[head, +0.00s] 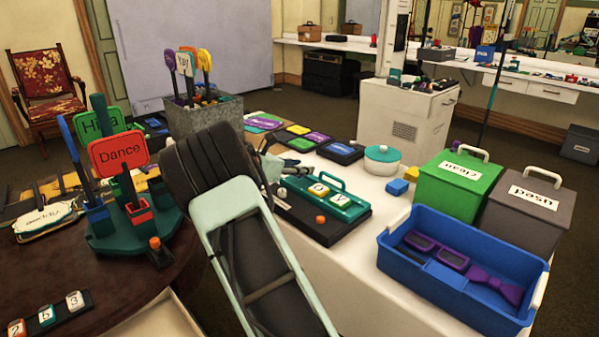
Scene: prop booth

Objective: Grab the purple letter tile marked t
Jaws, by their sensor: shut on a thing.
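My gripper (270,166) is small in view beyond my dark wrist, at the left end of a teal tile rack on the white table. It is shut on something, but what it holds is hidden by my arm. I cannot make out the purple tile marked t. The teal rack (349,211) has a handle and stands on a dark tray (327,236). It shows light-faced letter tiles, one with a yellow edge (340,199). A small orange piece (320,219) lies in front of it.
A blue caddy (447,295) with purple glasses and a bow tie stands at right, before green (457,190) and grey (522,220) bins. A round dark table (130,290) with signs is at left.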

